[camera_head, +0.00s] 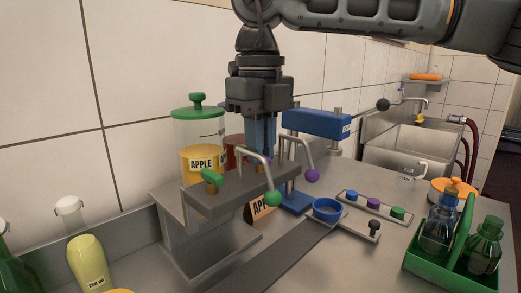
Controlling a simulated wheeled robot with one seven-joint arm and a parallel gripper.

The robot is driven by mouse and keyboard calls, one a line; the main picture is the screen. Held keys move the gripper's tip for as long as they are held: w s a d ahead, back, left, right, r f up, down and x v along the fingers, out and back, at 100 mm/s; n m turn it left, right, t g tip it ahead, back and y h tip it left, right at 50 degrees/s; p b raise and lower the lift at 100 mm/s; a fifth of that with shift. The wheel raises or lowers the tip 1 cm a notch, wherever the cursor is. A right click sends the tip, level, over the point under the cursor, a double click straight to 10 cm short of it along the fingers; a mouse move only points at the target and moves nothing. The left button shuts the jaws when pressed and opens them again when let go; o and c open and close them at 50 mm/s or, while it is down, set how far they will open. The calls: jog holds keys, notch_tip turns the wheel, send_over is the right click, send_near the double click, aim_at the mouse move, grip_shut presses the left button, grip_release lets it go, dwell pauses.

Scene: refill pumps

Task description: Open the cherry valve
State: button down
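My gripper (262,150) points down above the pump stand (225,200). Its blue fingers are close together, and I cannot tell whether they are shut or gripping something. A bit of purple shows at the fingertips, perhaps part of a valve handle. A red tank (237,146), largely hidden by the gripper and the apple tank, shows no readable label; I cannot confirm it is cherry. The green valve handle (221,177) is on the apple side, in front of the yellow APPLE tank (202,163).
A blue press-like device (316,123) stands behind to the right. Bottles (89,258) stand front left.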

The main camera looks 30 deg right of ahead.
jog(key=shift+n, duration=0.6)
jog(key=c, duration=1.1)
grip_release()
jog(key=shift+c, duration=0.2)
jog(key=shift+r, duration=0.1)
notch_tip(320, 180, up, 8)
jog(key=shift+f, duration=0.2)
